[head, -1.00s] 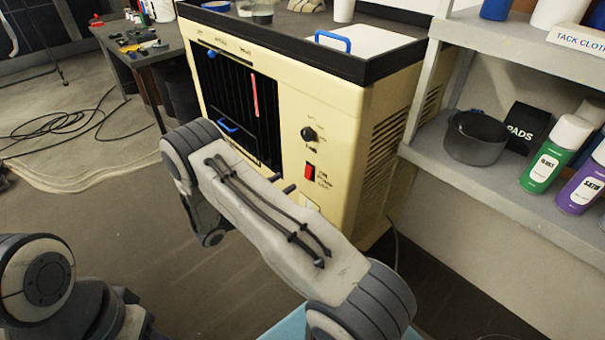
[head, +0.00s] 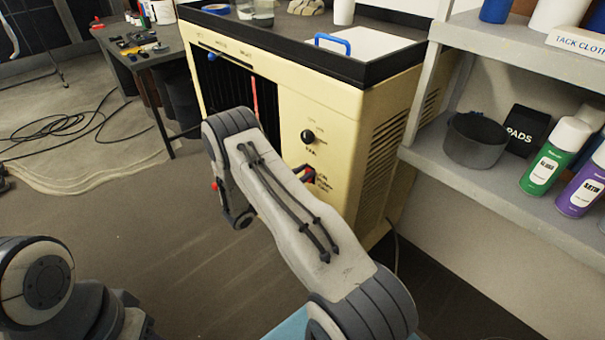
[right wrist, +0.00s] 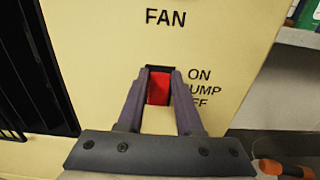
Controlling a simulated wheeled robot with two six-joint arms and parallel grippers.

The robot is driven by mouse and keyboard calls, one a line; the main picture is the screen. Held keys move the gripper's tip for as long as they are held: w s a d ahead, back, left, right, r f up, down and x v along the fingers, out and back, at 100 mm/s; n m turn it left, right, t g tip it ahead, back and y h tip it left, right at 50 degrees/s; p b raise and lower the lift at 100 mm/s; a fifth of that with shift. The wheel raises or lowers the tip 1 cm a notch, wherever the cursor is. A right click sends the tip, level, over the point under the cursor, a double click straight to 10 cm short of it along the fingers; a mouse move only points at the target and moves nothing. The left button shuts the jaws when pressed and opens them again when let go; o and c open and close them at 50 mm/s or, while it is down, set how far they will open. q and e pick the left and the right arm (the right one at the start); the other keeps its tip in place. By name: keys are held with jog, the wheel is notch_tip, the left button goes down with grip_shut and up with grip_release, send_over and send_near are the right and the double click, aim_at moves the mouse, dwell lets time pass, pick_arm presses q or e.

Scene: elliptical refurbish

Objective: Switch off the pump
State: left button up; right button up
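The pump switch is a red rocker (right wrist: 158,90) in a dark frame on the cream machine's front panel (head: 335,110). ON, a partly covered PUMP and OFF are printed at its right in the right wrist view. My right gripper (right wrist: 162,73) is open, its two dark fingers pointing at the panel with the red rocker showing between them. I cannot tell whether the fingers touch it, or which way the rocker is tipped. In the head view my right forearm hides most of the gripper (head: 305,174). My left gripper is out of view.
A black knob (head: 308,137) sits above the switch. A dark grille (head: 212,95) lies left of it. At right, a grey shelf (head: 480,185) with a pot (head: 473,142) and spray cans stands close to the machine. Open floor lies to the left.

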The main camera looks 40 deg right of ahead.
grip_shut()
jog(key=shift+f+b, duration=0.25)
jog(key=shift+b, duration=0.2)
jog(key=h+b, duration=0.2)
jog(key=b, duration=0.1)
jog(key=h+b, duration=0.1)
jog(key=shift+a+f+h+b, duration=0.25)
jog(key=shift+f+h+b, duration=0.1)
jog(key=shift+h, duration=0.05)
jog(key=shift+r+t, duration=0.1)
jog(key=shift+t, duration=0.2)
jog(key=o, duration=0.9)
grip_release()
jog(key=shift+c, duration=0.2)
